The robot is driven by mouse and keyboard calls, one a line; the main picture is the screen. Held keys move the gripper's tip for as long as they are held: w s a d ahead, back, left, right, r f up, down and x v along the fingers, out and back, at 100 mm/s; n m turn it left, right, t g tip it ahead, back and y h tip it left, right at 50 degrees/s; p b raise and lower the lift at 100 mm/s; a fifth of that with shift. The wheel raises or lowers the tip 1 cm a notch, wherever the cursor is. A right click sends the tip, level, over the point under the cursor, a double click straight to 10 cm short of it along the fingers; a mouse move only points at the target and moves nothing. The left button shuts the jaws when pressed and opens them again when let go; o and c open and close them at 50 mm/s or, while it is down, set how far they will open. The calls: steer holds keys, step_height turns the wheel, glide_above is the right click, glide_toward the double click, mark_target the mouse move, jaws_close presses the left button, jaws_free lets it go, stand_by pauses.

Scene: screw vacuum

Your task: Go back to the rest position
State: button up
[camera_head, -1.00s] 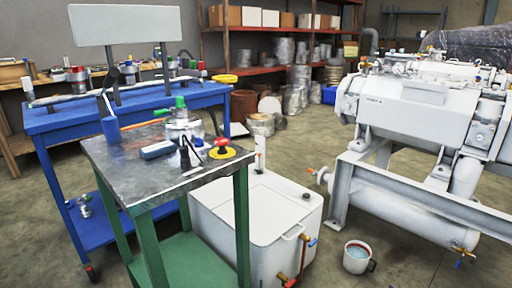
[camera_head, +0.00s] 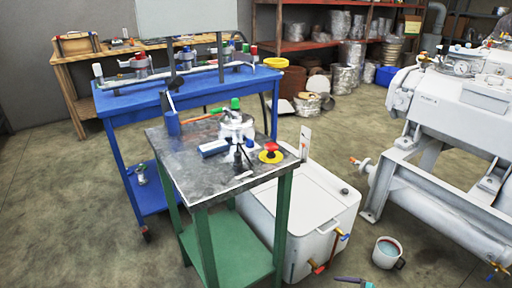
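My gripper is not in the camera view, and no part of my arm is clearly visible. A metal-topped green table (camera_head: 178,160) stands near the middle. The white machine (camera_head: 465,112) stands at the right, partly cut off by the picture edge.
A white lidded tank (camera_head: 305,200) stands beside the green table. A mug with blue liquid (camera_head: 387,253) is on the floor. A blue workbench (camera_head: 118,104) is behind. A small teal and dark item (camera_head: 353,282) is cut off at the bottom edge. The left floor is clear.

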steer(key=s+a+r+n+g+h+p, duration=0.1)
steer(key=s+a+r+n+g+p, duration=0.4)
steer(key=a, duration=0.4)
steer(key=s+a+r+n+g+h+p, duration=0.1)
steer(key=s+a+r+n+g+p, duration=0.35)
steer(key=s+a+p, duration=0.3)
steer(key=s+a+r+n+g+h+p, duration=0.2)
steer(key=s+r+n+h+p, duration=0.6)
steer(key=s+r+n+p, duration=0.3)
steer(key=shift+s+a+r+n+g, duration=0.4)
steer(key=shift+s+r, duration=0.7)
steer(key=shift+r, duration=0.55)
